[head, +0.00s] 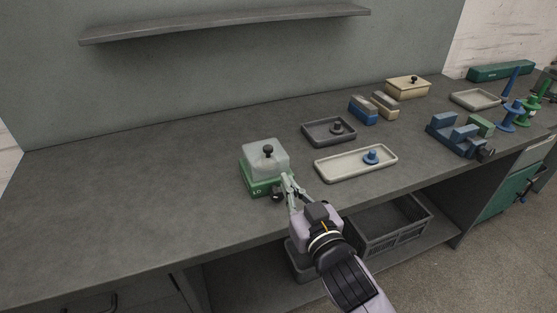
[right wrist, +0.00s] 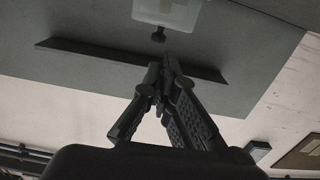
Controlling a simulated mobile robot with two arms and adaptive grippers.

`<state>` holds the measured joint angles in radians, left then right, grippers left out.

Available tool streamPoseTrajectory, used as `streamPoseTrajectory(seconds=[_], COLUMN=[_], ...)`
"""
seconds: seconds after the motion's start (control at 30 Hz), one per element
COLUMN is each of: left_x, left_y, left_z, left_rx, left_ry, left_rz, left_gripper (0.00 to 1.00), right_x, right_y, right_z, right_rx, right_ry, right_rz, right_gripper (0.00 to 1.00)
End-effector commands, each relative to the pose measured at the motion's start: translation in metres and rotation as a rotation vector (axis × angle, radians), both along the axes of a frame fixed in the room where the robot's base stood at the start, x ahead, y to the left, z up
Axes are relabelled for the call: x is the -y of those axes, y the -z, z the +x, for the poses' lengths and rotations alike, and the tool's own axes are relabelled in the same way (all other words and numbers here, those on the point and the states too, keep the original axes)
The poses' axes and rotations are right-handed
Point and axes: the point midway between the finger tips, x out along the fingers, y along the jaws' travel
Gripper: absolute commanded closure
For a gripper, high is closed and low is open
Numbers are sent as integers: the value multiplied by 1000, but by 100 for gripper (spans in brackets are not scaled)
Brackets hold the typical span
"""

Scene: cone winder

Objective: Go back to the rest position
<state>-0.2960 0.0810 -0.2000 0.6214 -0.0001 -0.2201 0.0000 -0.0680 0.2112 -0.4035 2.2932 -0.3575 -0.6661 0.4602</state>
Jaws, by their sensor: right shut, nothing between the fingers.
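My right gripper (head: 286,187) is in the head view, beside the front right of a green box (head: 258,181) with a frosted cover (head: 266,158) and a black knob on top. I cannot tell whether the fingers touch the box. The gripper is shut and empty. In the right wrist view the fingers (right wrist: 166,64) come together just below a dark knob (right wrist: 158,35) on a pale translucent cover (right wrist: 167,12). My left gripper is in neither view.
A cream tray (head: 336,174) with a blue spool lies right of the gripper, and a dark tray (head: 313,135) is behind it. A blue fixture (head: 460,138) stands farther right. A grey shelf (head: 225,24) hangs above. The bench's left side is clear. A grey crate (head: 389,238) sits underneath.

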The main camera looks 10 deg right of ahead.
Motion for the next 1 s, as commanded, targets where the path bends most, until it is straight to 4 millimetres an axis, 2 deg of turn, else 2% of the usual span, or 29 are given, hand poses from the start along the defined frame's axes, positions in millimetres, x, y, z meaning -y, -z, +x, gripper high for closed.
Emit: streamPoseTrajectory(seconds=[0.17, 0.27, 0.33, 0.37, 0.4, 0.5, 0.6, 0.7, 0.9, 0.93, 1.0], left_x=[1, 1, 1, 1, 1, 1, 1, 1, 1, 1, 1], left_y=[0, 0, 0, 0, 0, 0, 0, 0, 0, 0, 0], left_z=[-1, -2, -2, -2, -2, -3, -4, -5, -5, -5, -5], left_rx=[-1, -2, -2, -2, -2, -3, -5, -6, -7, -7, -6], left_ry=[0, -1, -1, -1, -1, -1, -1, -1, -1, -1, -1], left_rz=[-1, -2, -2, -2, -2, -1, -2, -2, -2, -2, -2], left_gripper=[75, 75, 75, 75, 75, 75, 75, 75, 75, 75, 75], right_x=[3, 16, 30, 37, 47, 66, 78, 86, 97, 97, 96], right_y=[6, 31, 64, 80, 103, 152, 185, 208, 237, 242, 263], right_z=[-3, -11, -26, -35, -49, -92, -134, -173, -248, -255, -245], right_rx=[-20, -115, -240, -304, -397, -621, -799, -949, -1210, -1237, -1235], right_ry=[8, 42, 77, 93, 111, 131, 127, 110, 54, 45, 46], right_rz=[-3, -19, -43, -57, -77, -126, -166, -199, -249, -255, -257], right_gripper=[100, 100, 100, 100, 100, 100, 100, 100, 100, 100, 100])
